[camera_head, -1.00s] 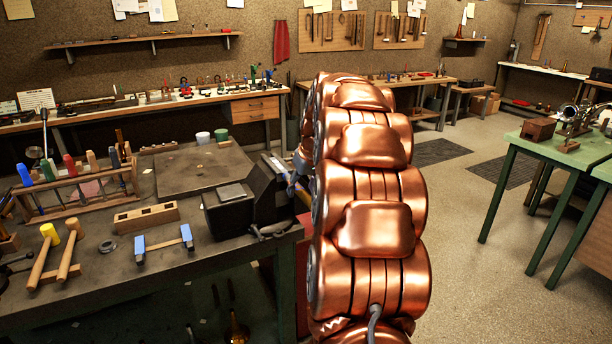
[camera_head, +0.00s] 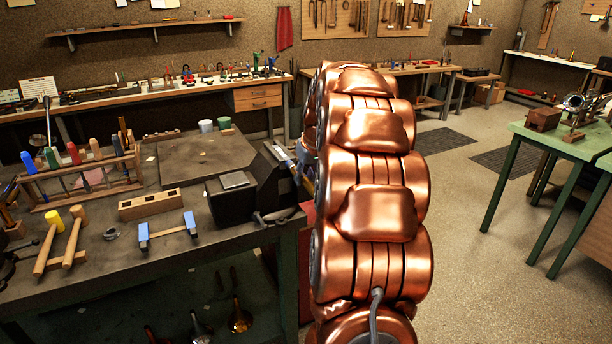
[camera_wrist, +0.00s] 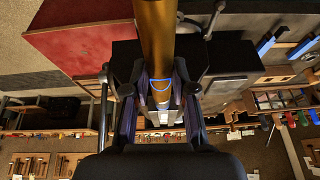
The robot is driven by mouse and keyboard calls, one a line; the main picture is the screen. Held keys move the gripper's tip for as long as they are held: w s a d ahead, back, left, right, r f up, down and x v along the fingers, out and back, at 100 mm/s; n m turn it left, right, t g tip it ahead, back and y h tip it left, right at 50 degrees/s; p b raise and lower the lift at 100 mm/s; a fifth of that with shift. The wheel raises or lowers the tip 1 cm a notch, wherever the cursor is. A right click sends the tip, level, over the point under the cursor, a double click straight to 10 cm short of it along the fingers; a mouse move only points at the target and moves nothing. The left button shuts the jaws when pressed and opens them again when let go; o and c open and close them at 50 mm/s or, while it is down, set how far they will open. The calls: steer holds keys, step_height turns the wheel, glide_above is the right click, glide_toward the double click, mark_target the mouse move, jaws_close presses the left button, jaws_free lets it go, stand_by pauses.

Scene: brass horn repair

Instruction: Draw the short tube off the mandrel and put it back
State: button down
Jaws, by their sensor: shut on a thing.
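In the wrist view a brass tube (camera_wrist: 157,35) runs down from the top edge to my gripper (camera_wrist: 160,88). The fingers sit on both sides of its lower end and are shut on it. A blue line curves across the brass between the fingers. I cannot tell where the short tube ends and the mandrel begins. In the head view my copper arm hides most of the gripper and the tube, beside the dark vise (camera_head: 262,190) at the bench's right end.
The dark bench (camera_head: 190,245) carries a rack of coloured-handled tools (camera_head: 85,178), mallets (camera_head: 65,245), a wooden block (camera_head: 150,204) and a blue-ended holder (camera_head: 167,232). A green table (camera_head: 565,140) stands at right.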

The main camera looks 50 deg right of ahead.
steer(key=s+a+b, duration=0.2)
steer(key=s+b, duration=0.2)
steer(key=s, duration=0.4)
steer(key=s+a+b, duration=0.3)
steer(key=s+b, duration=0.1)
steer(key=s, duration=0.4)
steer(key=shift+s+a, duration=0.2)
steer(key=shift+a, duration=0.15)
stand_by(2.0)
stand_by(0.4)
steer(key=shift+s, duration=0.1)
